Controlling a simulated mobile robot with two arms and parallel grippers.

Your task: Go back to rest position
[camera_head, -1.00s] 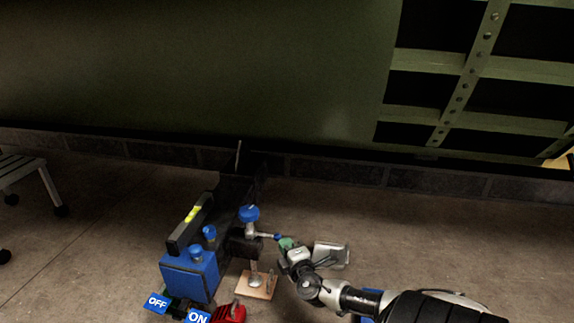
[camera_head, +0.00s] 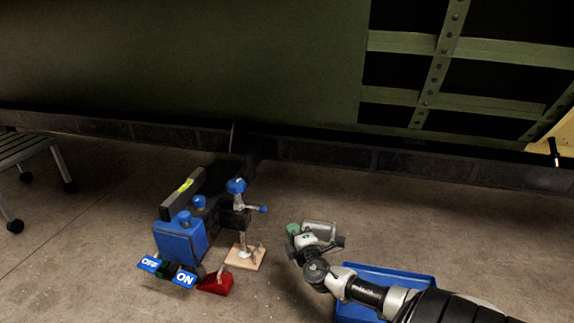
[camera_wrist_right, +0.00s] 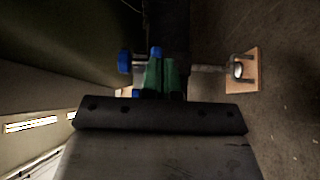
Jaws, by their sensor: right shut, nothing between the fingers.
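My right gripper (camera_head: 292,229) has green fingertips and is to the right of a blue and black machine (camera_head: 180,243), apart from it. In the right wrist view the green fingers (camera_wrist_right: 160,76) are together with nothing between them. The machine has blue knobs, a yellow-marked black bar, and OFF and ON signs (camera_head: 185,279). A blue-tipped lever (camera_head: 262,209) sticks out of it towards my gripper. The left gripper does not show in the head view.
A blue tray (camera_head: 405,274) lies under my right forearm. A small wooden board (camera_head: 245,257) and a red part (camera_head: 215,281) are by the machine. The green fuselage (camera_head: 190,60) with open frame bays fills the back. A slatted stool (camera_head: 28,150) is at left.

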